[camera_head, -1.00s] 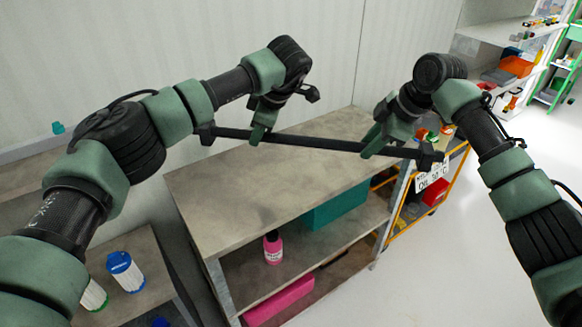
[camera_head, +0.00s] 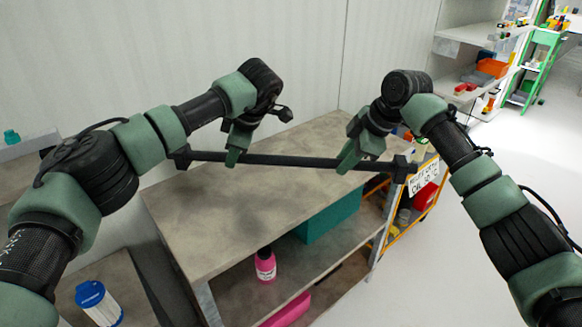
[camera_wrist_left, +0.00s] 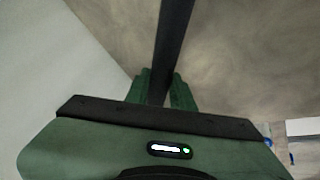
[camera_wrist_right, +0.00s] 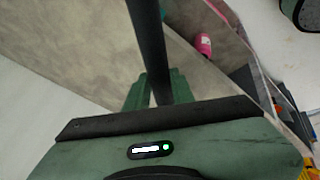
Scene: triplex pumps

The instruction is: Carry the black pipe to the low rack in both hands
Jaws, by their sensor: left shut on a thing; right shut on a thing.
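The black pipe (camera_head: 290,161) has thicker ends and hangs nearly level, dipping slightly to the right, in the head view. My left gripper (camera_head: 233,157) is shut on it near its left end. My right gripper (camera_head: 348,160) is shut on it towards its right end. The pipe runs between the green fingers in the left wrist view (camera_wrist_left: 172,45) and in the right wrist view (camera_wrist_right: 150,50). Below and behind it is a grey-topped rack (camera_head: 215,225) with a lower shelf; the pipe appears above its top. I cannot tell the exact gap.
A pink bottle (camera_head: 265,265) and a teal box (camera_head: 328,215) are on the rack's lower shelf. A yellow-framed cart (camera_head: 425,205) stands at its right. A low table with a blue-lidded container (camera_head: 98,300) is at lower left. Open floor (camera_head: 440,285) lies right.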

